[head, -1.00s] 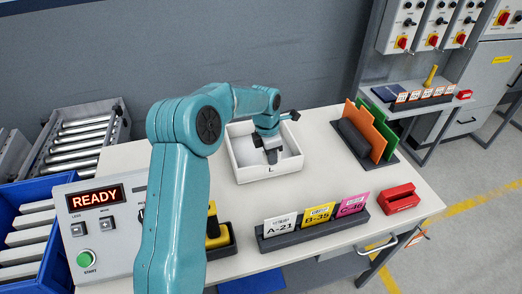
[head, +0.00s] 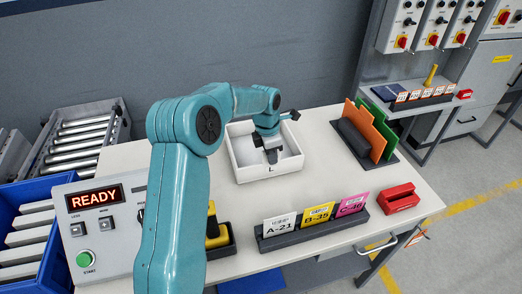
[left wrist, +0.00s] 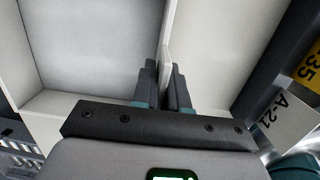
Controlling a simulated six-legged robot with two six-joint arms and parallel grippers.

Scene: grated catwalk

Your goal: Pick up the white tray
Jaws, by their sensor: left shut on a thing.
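The white tray (head: 252,175) is a shallow open box on the light tabletop, mid-picture in the head view. My left gripper (head: 272,158) reaches down at its near part, and my arm hides some of its far side. In the left wrist view my left gripper (left wrist: 164,85) has one dark finger on each side of a thin upright wall of the tray (left wrist: 165,45) and is shut on it. The tray seems to rest flat on the table; any gap below is not visible. My right gripper is not in view.
A rack with cards A-21, B-35 and C-46 (head: 312,228) stands near the front edge, beside a red block (head: 399,197). Orange and green panels (head: 370,130) stand right of the tray. A control box (head: 100,225) is at left. Clear tabletop lies between tray and card rack.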

